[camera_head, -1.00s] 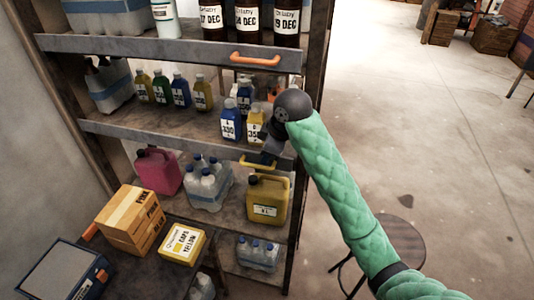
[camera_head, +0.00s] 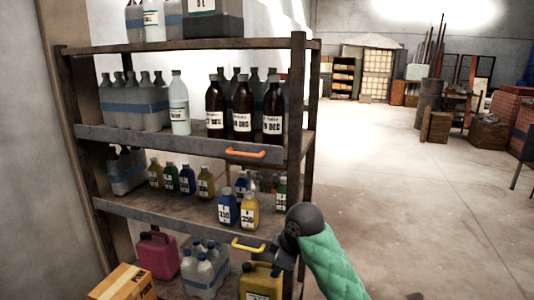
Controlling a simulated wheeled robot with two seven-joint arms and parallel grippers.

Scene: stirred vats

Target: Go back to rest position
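My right gripper (camera_head: 275,257) is at the lower right of the shelf rack, in front of the rack's right post and just right of the yellow handle (camera_head: 248,245). Its dark wrist joint and green-sleeved arm come in from the bottom right. The fingers are small and dark, and I cannot tell whether they are open or shut, or whether they touch the handle. No held thing shows. My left gripper is not in view.
The metal shelf rack (camera_head: 180,138) holds several bottles, with an orange handle (camera_head: 246,153) on an upper shelf edge. A cardboard box (camera_head: 122,283) and a yellow jerrycan (camera_head: 261,282) are low in front. The floor (camera_head: 400,190) to the right is clear.

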